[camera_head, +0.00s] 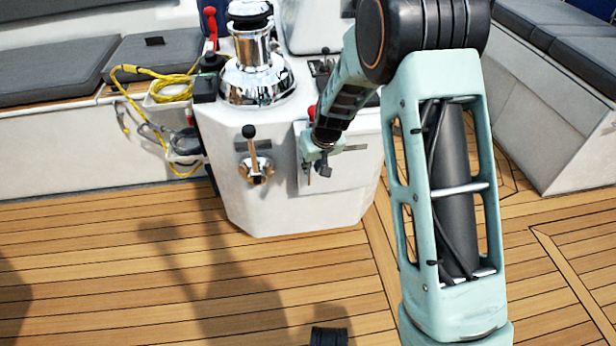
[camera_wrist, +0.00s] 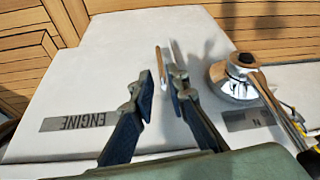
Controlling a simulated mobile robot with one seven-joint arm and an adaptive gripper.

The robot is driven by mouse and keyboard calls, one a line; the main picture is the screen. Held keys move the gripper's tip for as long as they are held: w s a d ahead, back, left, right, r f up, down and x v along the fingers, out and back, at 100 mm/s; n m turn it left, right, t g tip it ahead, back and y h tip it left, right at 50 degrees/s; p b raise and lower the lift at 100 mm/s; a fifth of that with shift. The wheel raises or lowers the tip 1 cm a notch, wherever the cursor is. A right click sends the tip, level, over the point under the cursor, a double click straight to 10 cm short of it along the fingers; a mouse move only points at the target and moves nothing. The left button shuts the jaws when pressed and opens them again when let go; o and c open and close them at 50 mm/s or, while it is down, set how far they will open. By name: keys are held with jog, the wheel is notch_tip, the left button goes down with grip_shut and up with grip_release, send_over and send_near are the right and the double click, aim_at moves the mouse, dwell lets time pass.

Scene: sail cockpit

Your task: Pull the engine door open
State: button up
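The engine door (camera_head: 350,168) is a pale panel on the right part of the white pedestal's front, and it looks slightly proud of the pedestal. In the wrist view the white door surface (camera_wrist: 90,150) carries an upside-down ENGINE label (camera_wrist: 78,122). A thin, tan-lit handle bar (camera_wrist: 160,68) stands near its edge. My gripper (camera_head: 318,172) is at the door's left side in the head view. In the wrist view my gripper (camera_wrist: 160,88) is open, its two dark fingers apart. The bar lines up with the gap between the fingertips; contact cannot be made out.
A chrome control lever (camera_head: 256,165) with a black knob sticks out left of the door, close to my right finger in the wrist view. A chrome winch (camera_head: 255,65) tops the pedestal (camera_head: 225,130). Yellow rope (camera_head: 160,85) hangs at left.

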aim_at(309, 183)
jog(key=b+x, duration=0.1)
jog(key=x, duration=0.5)
jog(key=shift+w+a+f, duration=0.1)
jog(key=shift+w+f, duration=0.1)
jog(key=shift+f, duration=0.15)
grip_shut()
jog(key=shift+s, duration=0.1)
